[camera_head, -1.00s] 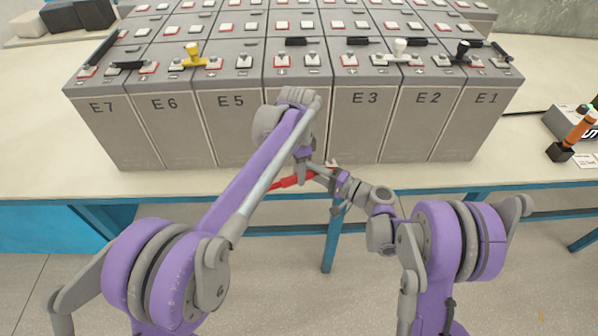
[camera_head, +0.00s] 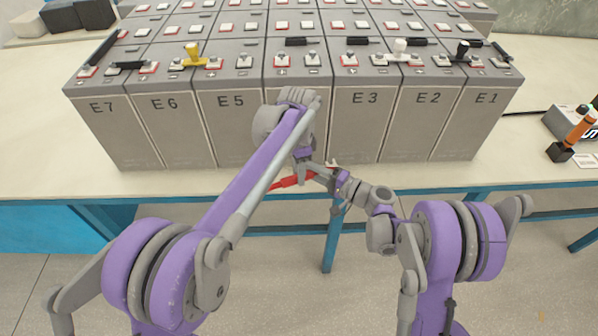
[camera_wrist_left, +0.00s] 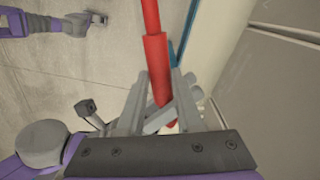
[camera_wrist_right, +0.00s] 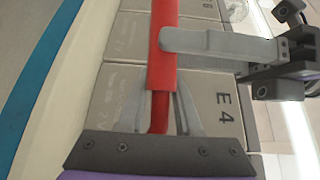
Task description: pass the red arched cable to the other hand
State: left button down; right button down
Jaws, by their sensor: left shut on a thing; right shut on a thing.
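The red arched cable (camera_head: 290,182) is in the air just in front of the table edge, held by both my grippers. My left gripper (camera_head: 303,178) comes down onto it from above and is shut on it. In the left wrist view the cable (camera_wrist_left: 155,55) runs up between the fingers (camera_wrist_left: 160,88). My right gripper (camera_head: 322,172) is shut on the cable close beside the left one. In the right wrist view the cable (camera_wrist_right: 163,65) stands upright from the fingers (camera_wrist_right: 162,98), and a left gripper finger crosses it. The cable's arch is mostly hidden.
Grey battery blocks (camera_head: 230,125) stand in rows on the pale table just behind the grippers. A yellow-handled piece (camera_head: 193,55) and several black connectors lie on top. An orange-handled tool (camera_head: 580,130) is at the far right. Open floor lies in front of the blue-edged table.

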jog(key=shift+w, duration=0.15)
jog(key=c, duration=0.5)
grip_release()
jog(key=v, duration=1.2)
jog(key=s+a+n+g+h, duration=0.2)
jog(key=s+a+g+h, duration=0.15)
jog(key=s+h, duration=0.5)
jog(key=s+d+n+h, duration=0.1)
jog(key=s+d+h, duration=0.1)
jog(key=s, duration=0.3)
jog(key=s+d+n+h, duration=0.2)
jog(key=s+d, duration=0.1)
jog(key=s, duration=0.2)
jog(key=s+d+n+h, duration=0.1)
jog(key=s+d+h, duration=0.1)
jog(key=s, duration=0.3)
jog(key=shift+s+d+f+g+h, duration=0.1)
jog(key=shift+s+d+g+h, duration=0.1)
jog(key=shift+d, duration=0.25)
jog(key=shift+s+d+f+g+h, duration=0.1)
jog(key=shift+d+g+h, duration=0.05)
jog(key=shift+d, duration=0.3)
